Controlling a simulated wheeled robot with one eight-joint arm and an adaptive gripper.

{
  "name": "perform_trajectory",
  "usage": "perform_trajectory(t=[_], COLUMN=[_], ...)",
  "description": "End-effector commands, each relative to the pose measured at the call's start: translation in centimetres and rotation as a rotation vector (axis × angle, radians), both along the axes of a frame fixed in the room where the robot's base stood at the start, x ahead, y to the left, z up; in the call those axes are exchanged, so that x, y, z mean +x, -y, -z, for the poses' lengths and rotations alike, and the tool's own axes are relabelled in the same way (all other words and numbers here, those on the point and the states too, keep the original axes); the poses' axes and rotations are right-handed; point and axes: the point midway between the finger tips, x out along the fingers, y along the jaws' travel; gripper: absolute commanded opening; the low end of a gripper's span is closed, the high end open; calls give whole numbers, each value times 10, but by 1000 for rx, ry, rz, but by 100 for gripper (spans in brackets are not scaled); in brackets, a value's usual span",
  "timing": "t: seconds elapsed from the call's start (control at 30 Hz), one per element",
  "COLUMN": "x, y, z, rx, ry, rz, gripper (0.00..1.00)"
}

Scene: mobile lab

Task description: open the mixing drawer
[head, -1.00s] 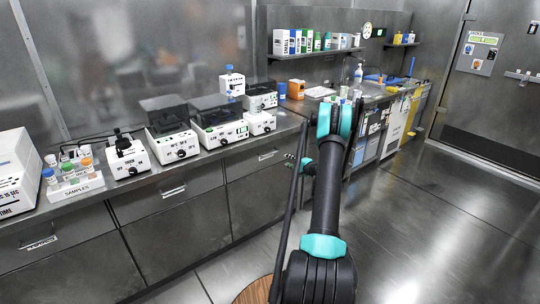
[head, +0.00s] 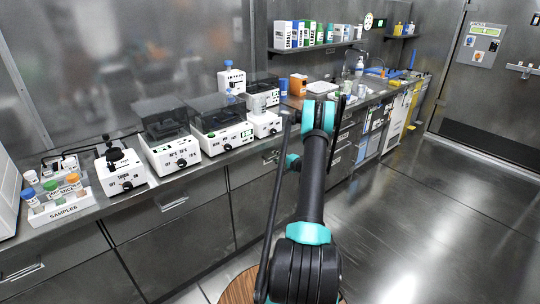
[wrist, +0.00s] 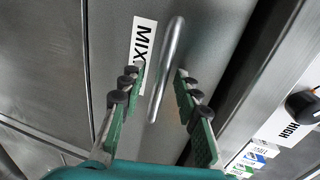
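The mixing drawer (wrist: 110,40) shows in the wrist view as a grey metal front with a white label reading "MIX" (wrist: 145,45), the rest of it hidden by a finger. Its silver bar handle (wrist: 168,65) runs between the fingers of my gripper (wrist: 157,74). The gripper is open, one finger on each side of the handle, with visible gaps; I cannot tell how far the tips are from the front. In the head view a drawer handle (head: 270,157) shows left of my arm; the drawer looks shut. My gripper is mostly hidden behind the arm there.
The counter (head: 150,192) above the drawers carries several white lab machines and a samples rack (head: 62,207). Its edge and a machine's black knob (wrist: 303,105) lie right of the gripper in the wrist view. The floor (head: 400,220) at right is clear.

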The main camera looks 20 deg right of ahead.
Motion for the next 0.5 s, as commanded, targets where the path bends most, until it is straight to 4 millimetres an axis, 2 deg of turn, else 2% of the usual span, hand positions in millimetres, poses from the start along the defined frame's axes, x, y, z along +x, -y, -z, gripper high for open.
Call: perform_trajectory(t=[0.3, 0.5], x=[-1, 0], y=[1, 1], z=[1, 1], rx=[0, 0], ry=[0, 0], rz=[1, 1], gripper=[32, 9])
